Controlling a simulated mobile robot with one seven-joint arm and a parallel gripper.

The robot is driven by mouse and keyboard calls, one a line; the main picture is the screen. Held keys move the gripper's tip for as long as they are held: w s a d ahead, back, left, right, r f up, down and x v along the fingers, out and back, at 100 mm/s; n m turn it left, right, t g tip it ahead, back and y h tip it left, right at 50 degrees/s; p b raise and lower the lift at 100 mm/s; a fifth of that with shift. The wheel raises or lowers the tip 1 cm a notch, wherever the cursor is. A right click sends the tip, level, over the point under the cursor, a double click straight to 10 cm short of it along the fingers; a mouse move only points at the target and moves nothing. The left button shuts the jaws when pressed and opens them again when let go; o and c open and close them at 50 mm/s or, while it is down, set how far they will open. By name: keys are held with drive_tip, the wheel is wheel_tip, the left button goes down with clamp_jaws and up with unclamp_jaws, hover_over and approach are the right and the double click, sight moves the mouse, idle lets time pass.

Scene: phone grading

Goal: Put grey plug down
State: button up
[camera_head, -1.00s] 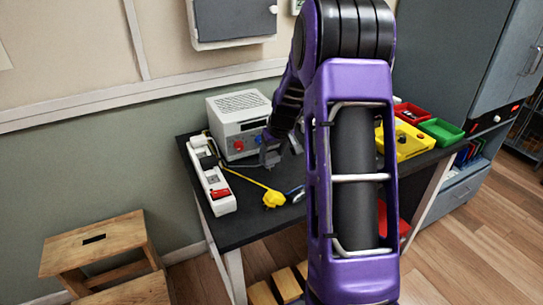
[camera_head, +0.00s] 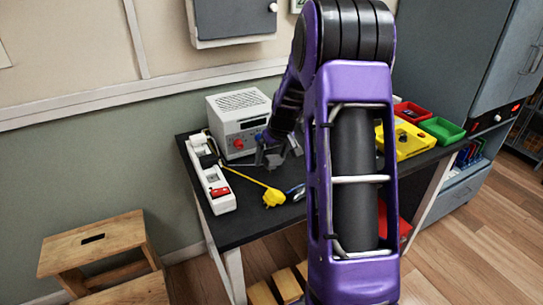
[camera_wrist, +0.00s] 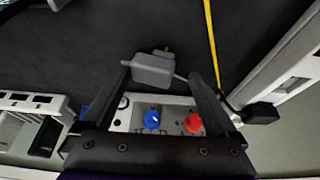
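The grey plug (camera_wrist: 153,70) shows in the wrist view just beyond and between my fingertips, its pins pointing up the picture and its cord running right behind the right finger. In the head view the grey plug (camera_head: 274,161) is small and appears at table height in front of the white box. My gripper (camera_wrist: 160,78) is open, with a gap between the plug and the right finger. The plug's left end overlaps the left fingertip in the picture; contact cannot be told. In the head view my gripper (camera_head: 270,155) is low over the dark table (camera_head: 238,226).
The white box (camera_head: 238,108) with a red and a blue knob stands behind. A white power strip (camera_head: 222,205) runs along the table's left edge. Yellow (camera_head: 412,150), red and green (camera_head: 441,130) bins stand right.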

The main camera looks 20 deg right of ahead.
drive_tip(key=shift+r+p, duration=0.3)
drive_tip(key=p+v, duration=0.2)
drive_tip(key=v, duration=1)
drive_tip(key=shift+r, duration=0.3)
drive_tip(key=shift+s+a, duration=0.1)
